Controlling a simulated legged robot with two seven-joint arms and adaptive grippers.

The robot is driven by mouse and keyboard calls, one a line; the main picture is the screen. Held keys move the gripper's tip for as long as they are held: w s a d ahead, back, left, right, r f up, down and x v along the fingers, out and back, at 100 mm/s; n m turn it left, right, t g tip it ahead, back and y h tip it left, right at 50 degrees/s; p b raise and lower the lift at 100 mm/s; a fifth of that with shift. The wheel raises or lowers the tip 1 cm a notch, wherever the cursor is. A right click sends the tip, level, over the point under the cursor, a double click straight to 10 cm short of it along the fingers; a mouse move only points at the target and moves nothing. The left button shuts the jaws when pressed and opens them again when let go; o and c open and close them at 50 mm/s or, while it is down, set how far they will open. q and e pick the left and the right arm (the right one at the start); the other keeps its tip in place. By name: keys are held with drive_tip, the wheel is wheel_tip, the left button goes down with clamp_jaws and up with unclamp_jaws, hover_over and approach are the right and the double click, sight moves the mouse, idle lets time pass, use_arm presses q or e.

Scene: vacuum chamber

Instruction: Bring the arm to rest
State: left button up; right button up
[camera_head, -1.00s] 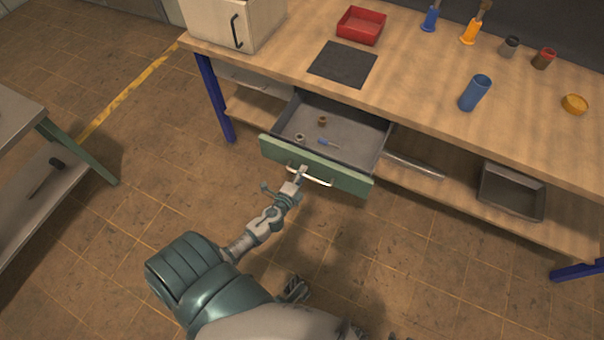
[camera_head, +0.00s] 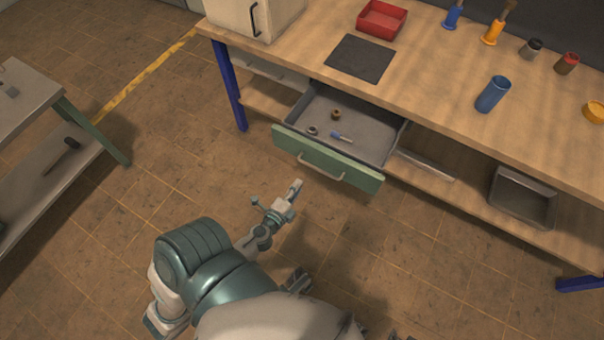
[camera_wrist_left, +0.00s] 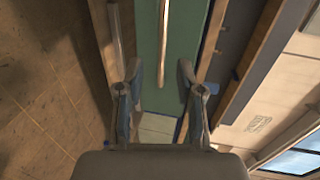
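My left gripper (camera_head: 297,187) is in front of the open drawer with its green front (camera_head: 328,160), apart from the drawer's pale handle (camera_head: 320,170). In the left wrist view, the two fingers of the left gripper (camera_wrist_left: 160,75) are spread with nothing between them. The green front (camera_wrist_left: 150,50) and the handle (camera_wrist_left: 163,40) lie beyond the fingertips there.
The drawer holds a small brown piece (camera_head: 336,115), a ring-like piece (camera_head: 312,131) and a blue-handled item (camera_head: 341,137). The wooden workbench (camera_head: 430,100) carries a red tray (camera_head: 381,19) and a blue cup (camera_head: 493,93). A grey side table (camera_head: 28,88) stands left. Floor between is clear.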

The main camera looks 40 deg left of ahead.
use_arm(q)
drive_tip(key=s+d+f+n+g+p, duration=0.25)
drive_tip(key=s+f+n+g, duration=0.2)
drive_tip(key=f, duration=0.25)
drive_tip(key=s+d+f+n+g+p, duration=0.1)
drive_tip(key=s+f+n+g+p, duration=0.3)
drive_tip(key=f, duration=0.3)
drive_tip(key=s+d+f+n+g+h+p, duration=0.2)
drive_tip(key=s+d+f+n+g+h, duration=0.1)
drive_tip(key=s+d+f, duration=0.5)
drive_tip(key=s+n+g, duration=0.1)
drive_tip(key=s+g, duration=0.1)
drive_tip(key=s, duration=0.1)
drive_tip(key=shift+d+h, duration=0.2)
drive_tip(key=shift+h, duration=0.2)
use_arm(e)
drive_tip(key=s+f+g, duration=0.1)
drive_tip(key=s+f, duration=0.2)
drive_tip(key=f, duration=0.7)
drive_tip(key=s+d+f+g, duration=0.1)
drive_tip(key=s+f, duration=0.2)
drive_tip(key=f, duration=0.7)
drive_tip(key=shift+s+d+g, duration=0.15)
drive_tip(key=shift+s+g, duration=0.15)
drive_tip(key=shift+s, duration=0.1)
use_arm(q)
drive_tip(key=shift+a+n, duration=0.1)
drive_tip(key=shift+n, duration=0.15)
use_arm(e)
drive_tip(key=shift+f, duration=0.1)
